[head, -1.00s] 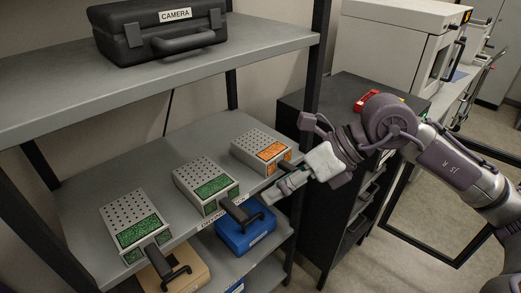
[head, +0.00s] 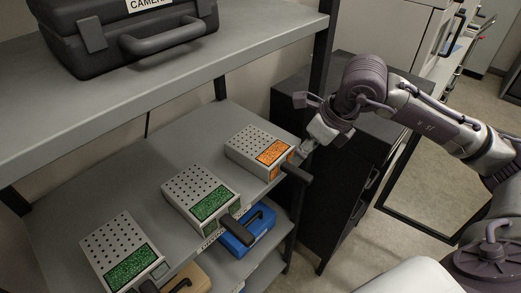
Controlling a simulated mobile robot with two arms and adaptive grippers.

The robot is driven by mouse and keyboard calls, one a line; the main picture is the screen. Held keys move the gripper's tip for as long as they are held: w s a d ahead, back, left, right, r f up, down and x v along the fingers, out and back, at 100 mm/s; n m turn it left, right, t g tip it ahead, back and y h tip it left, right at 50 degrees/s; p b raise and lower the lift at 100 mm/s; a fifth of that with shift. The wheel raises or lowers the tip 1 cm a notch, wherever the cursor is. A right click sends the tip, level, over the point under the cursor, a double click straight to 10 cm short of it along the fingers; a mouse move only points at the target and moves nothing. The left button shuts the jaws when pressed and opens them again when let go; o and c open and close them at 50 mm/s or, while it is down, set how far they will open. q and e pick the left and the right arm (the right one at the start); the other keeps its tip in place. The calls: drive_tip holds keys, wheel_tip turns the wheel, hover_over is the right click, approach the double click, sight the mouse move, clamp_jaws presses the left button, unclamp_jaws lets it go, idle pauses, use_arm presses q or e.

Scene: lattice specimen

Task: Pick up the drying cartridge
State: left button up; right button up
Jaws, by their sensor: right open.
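Three grey perforated cartridges with black handles sit in a row on the middle shelf in the head view. The far right one (head: 245,143) has an orange window, the middle one (head: 190,183) and the near left one (head: 108,240) have green windows. My right gripper (head: 305,150) is open beside the right front corner of the orange-windowed cartridge, just behind its handle (head: 296,172). I cannot tell whether it touches it. The fingertips are small and partly blurred against the dark cabinet. My left gripper is not in view.
A black camera case (head: 130,35) rests on the upper shelf (head: 250,50), which overhangs the cartridges. A blue case (head: 248,235) and a tan case (head: 190,280) lie on the shelf below.

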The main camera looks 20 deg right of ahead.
sight(292, 167)
drive_tip(key=shift+x, duration=1.15)
drive_tip(key=shift+w+a+f+p, duration=0.1)
drive_tip(key=shift+a+f+p, duration=0.1)
drive_tip(key=shift+f+p, duration=0.25)
drive_tip(key=shift+w+a+f+p, duration=0.15)
drive_tip(key=shift+f+p, duration=0.15)
drive_tip(key=shift+f, duration=0.3)
drive_tip(key=shift+p+x, duration=0.3)
drive_tip(key=shift+x, duration=0.9)
drive_tip(key=shift+f, duration=0.45)
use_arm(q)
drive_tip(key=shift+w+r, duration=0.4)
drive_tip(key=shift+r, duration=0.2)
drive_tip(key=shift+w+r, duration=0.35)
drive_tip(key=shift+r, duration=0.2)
use_arm(e)
clamp_jaws()
